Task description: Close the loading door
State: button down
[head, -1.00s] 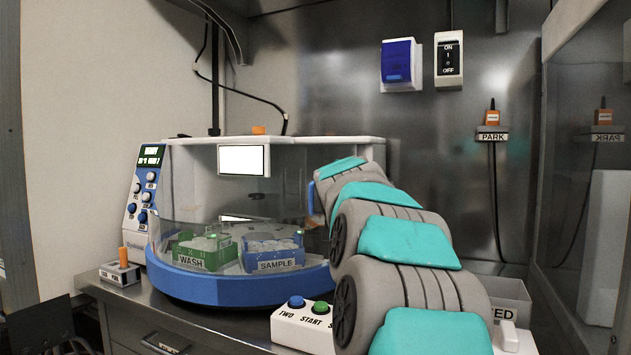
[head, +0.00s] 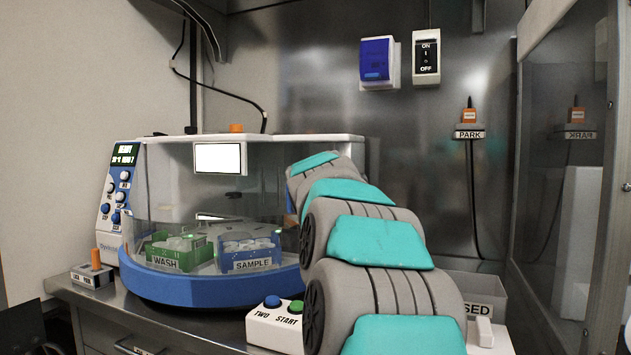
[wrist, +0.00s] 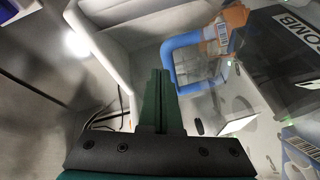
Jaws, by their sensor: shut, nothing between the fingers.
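The bench machine (head: 225,292) has a blue rounded base, a clear curved front and a white top. Behind the clear front stand a green WASH rack (head: 178,251) and a blue SAMPLE rack (head: 248,256). A blue bar handle (wrist: 180,60) with an orange block (wrist: 222,32) shows in the wrist view on a clear panel, which seems to be the loading door. My gripper (wrist: 158,74) is shut and empty, its dark green fingers just left of the handle in that view; contact cannot be told. In the head view my arm hides the gripper and the machine's right side.
A button box (head: 277,322) marked TWO and START stands at the bench's front edge. A grey bin (head: 478,290) is partly behind my arm. A glass-fronted cabinet (head: 565,190) stands at the right. A small box with an orange knob (head: 95,268) is left of the machine.

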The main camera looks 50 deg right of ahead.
jog(key=shift+s+a+r, duration=0.75)
jog(key=shift+s+a, duration=0.25)
jog(key=shift+s, duration=0.05)
jog(key=s+d, duration=0.2)
jog(key=s, duration=0.7)
jog(key=shift+d+r, duration=0.4)
jog(key=shift+r, duration=0.05)
